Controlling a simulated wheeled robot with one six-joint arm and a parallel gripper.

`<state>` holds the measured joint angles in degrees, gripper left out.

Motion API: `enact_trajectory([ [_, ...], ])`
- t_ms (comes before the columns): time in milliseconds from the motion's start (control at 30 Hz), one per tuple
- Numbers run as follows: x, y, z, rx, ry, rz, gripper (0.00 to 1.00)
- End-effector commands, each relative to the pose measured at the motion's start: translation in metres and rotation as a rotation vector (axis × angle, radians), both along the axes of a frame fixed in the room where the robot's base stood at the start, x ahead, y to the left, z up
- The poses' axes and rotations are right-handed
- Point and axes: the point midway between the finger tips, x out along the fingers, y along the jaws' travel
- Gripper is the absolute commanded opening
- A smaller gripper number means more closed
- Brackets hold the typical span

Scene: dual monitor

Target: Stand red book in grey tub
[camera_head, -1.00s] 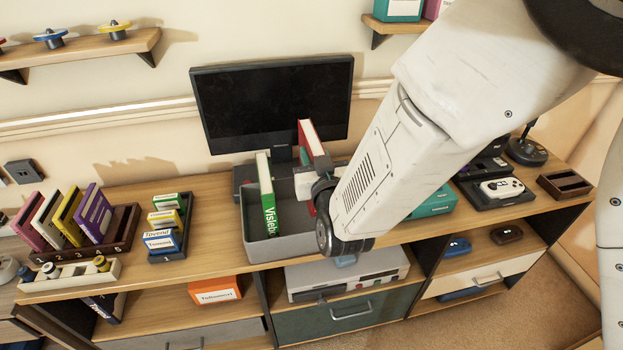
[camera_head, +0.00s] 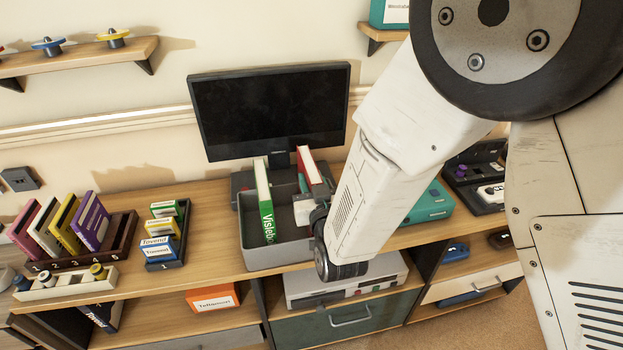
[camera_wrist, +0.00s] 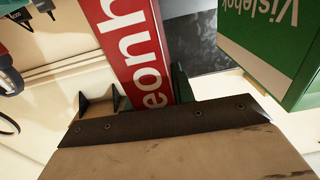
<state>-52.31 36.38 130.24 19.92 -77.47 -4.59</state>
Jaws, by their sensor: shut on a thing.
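The red book (camera_head: 308,166) is upright at the right side of the grey tub, its lower part hidden behind my arm and the tub's contents. Its red spine with white letters fills the middle of the wrist view (camera_wrist: 130,50). My gripper (camera_head: 318,192) is shut on the red book, partly hidden by my wrist. The grey tub (camera_head: 275,257) stands on the desk in front of the monitor. A green book (camera_head: 266,205) stands in the tub to the left of the red book, apart from it; its spine also shows at the right of the wrist view (camera_wrist: 262,55).
The black monitor (camera_head: 270,110) stands close behind the tub. A teal box (camera_head: 430,203) lies to the right of my arm. A book rack (camera_head: 120,240) and a small box holder (camera_head: 180,245) stand to the left, with clear desk between holder and tub.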

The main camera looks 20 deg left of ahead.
Motion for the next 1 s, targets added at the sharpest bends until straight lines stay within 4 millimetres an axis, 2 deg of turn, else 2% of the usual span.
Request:
enact_trajectory([
  [167,0.0,0.0,-0.001,0.002,-0.001,0.0,0.0],
  [200,0.0,0.0,-0.002,0.001,-0.001,0.0,0.36],
  [233,0.0,0.0,-0.002,0.0,0.0,0.0,0.45],
  [267,0.0,0.0,-0.002,0.0,0.0,0.0,0.47],
  [567,0.0,0.0,0.0,0.001,0.001,0.0,0.47],
  [700,0.0,0.0,0.013,0.003,-0.001,0.0,0.47],
  [1000,-0.058,-0.036,0.009,-0.002,0.003,0.002,0.47],
])
